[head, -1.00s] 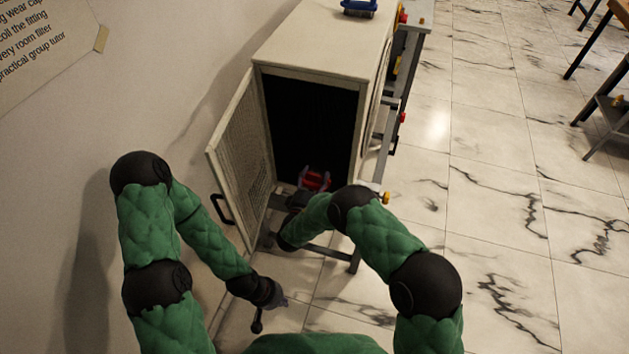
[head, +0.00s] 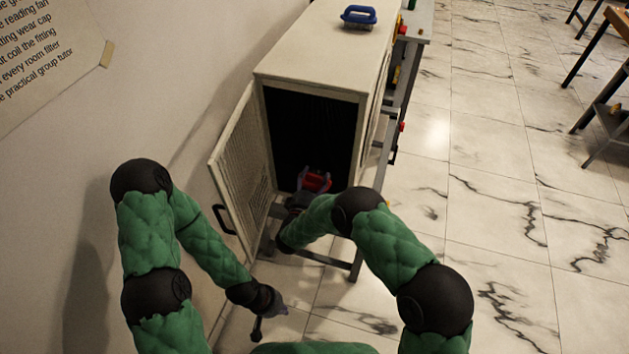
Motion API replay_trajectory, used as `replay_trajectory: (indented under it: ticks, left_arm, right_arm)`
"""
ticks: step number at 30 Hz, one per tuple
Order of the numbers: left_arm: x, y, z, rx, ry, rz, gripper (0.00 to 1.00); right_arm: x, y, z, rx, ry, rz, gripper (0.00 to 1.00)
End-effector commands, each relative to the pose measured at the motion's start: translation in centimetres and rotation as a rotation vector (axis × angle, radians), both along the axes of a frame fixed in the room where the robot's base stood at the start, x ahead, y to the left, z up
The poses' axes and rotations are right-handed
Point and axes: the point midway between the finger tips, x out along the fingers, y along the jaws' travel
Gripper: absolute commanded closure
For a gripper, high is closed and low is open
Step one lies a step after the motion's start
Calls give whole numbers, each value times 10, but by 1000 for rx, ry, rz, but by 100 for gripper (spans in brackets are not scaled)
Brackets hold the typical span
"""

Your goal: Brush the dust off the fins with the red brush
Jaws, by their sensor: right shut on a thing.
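The red brush (head: 317,183) is held in my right gripper (head: 314,177), whose fingers show on both sides of it. Brush and gripper are at the lower part of the cabinet's open front. The fins (head: 310,118) are only faint vertical lines in the dark interior; I cannot see dust on them or whether the brush touches them. My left gripper (head: 267,318) hangs low in front of the cabinet, away from the brush; its finger opening is unclear.
The pale cabinet (head: 315,50) stands on a grey frame, its mesh door (head: 240,165) swung open to the left, near the wall. A blue brush (head: 358,17) lies on its top. Benches stand at far right; marble floor to the right is clear.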

Motion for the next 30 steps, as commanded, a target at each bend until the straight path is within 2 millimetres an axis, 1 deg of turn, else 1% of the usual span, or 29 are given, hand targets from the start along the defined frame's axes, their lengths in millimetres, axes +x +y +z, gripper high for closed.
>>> replay_trajectory:
  ticks: [1,6,13,25,30]
  left_arm:
    - [0,0,2,0,0,0,100]
    - [0,0,6,0,0,0,100]
    - [0,0,10,0,0,0,100]
    - [0,0,-3,0,0,0,100]
    - [0,0,-13,0,0,0,100]
  right_arm:
    - [1,0,7,2,-5,-1,61]
    - [1,0,21,2,-7,-3,61]
    - [0,0,35,1,-4,-2,61]
    - [3,-1,33,2,-4,-2,61]
    - [3,-1,24,2,-4,-2,61]
